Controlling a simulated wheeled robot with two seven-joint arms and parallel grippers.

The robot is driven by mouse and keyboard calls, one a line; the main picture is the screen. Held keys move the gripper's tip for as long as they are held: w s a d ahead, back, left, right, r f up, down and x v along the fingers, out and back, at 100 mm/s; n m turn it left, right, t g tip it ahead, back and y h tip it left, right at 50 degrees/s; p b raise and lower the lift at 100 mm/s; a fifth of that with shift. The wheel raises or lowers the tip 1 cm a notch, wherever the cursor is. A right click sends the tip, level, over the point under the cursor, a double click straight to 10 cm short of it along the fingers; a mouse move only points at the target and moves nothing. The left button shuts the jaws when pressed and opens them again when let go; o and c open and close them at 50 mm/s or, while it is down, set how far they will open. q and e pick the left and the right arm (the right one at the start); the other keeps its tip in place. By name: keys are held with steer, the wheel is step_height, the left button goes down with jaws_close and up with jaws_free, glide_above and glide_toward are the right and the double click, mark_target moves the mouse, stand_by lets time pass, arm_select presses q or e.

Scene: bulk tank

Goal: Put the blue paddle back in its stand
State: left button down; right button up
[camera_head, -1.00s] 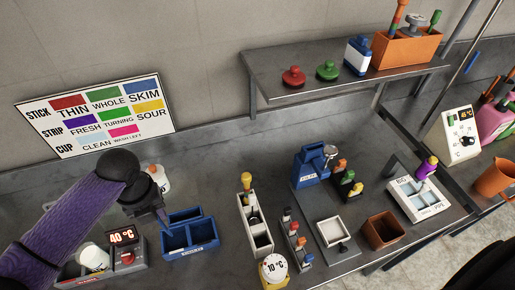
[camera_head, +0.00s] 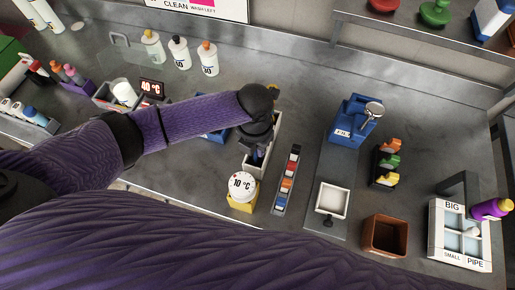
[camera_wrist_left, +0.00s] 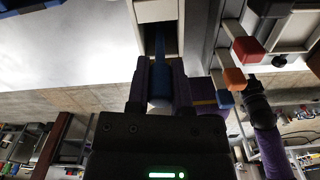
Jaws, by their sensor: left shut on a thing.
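My left gripper (camera_head: 258,150) is over the long white stand (camera_head: 274,128) with dark slots and hides part of it. In the left wrist view its purple fingers (camera_wrist_left: 160,88) are shut on the blue paddle (camera_wrist_left: 160,72). The paddle reaches from the fingers toward a dark slot of the white stand (camera_wrist_left: 155,10). I cannot tell how deep its end sits in the slot. A dark arm end with a purple sleeve shows at the right of the wrist view, perhaps my right gripper (camera_wrist_left: 258,105); its jaws are unclear.
A round 10 °C gauge (camera_head: 242,186) stands just in front of the stand. A strip tray (camera_head: 287,180) with coloured blocks lies close on its right. A blue box (camera_head: 213,132) is partly hidden on the left. A white tray (camera_head: 331,201) and brown box (camera_head: 385,236) stand further right.

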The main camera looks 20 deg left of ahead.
arm_select(q)
steer(key=shift+f, duration=0.35)
steer(key=c, duration=0.5)
jaws_free()
step_height(320, 180, up, 12)
steer(key=shift+r+p, duration=0.2)
steer(key=shift+p, duration=1)
arm_select(e)
step_height(320, 180, up, 2)
steer(key=shift+d+r, duration=0.15)
